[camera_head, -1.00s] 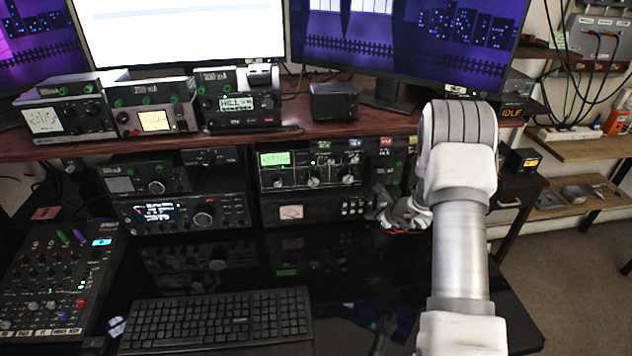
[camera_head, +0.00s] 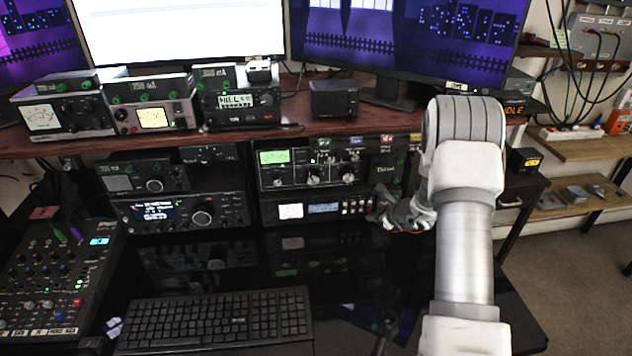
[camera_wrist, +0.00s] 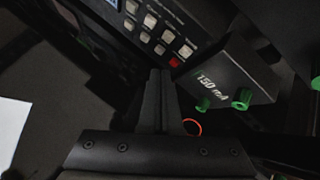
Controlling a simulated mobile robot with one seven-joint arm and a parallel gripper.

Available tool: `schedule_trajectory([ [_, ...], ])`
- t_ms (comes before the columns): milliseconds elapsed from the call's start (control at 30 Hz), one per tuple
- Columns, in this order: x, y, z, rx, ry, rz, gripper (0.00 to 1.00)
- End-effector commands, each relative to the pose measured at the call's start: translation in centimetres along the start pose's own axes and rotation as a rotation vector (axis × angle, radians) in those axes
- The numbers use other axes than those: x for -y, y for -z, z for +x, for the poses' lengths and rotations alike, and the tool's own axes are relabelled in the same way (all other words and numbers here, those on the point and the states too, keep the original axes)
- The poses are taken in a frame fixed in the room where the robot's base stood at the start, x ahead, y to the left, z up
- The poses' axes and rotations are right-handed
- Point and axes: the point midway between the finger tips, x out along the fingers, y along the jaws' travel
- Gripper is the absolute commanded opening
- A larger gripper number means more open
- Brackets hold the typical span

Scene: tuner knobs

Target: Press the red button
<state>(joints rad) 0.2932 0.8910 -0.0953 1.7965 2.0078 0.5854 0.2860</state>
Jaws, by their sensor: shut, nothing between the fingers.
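The red button (camera_wrist: 175,62) is a small red square at the end of a row of pale buttons on a black device, in the wrist view. The device's front (camera_head: 323,209) shows in the head view, with a lit blue display and a white meter; the red button cannot be made out there. My gripper (camera_wrist: 160,74) is shut and empty. Its tips are close beside the red button, and I cannot tell whether they touch it. In the head view my gripper (camera_head: 382,208) is at the right end of that device.
A black box marked 150 mA (camera_wrist: 232,75) with green knobs stands close right of the fingers in the wrist view. A wooden shelf (camera_head: 340,125) with instruments is above. A keyboard (camera_head: 215,318) and a mixer (camera_head: 50,285) are in front.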

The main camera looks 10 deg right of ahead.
Motion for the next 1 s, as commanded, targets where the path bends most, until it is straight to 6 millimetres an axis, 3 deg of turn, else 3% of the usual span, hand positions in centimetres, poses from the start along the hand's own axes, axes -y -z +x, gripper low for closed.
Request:
schedule_trajectory([
  [200,-0.4,0.6,-0.3,-0.001,0.0,0.0,0.0],
  [700,-2.8,3.0,-3.7,-0.001,0.001,0.001,0.0],
  [1000,-3.0,3.1,-4.2,0.0,0.0,0.001,0.0],
])
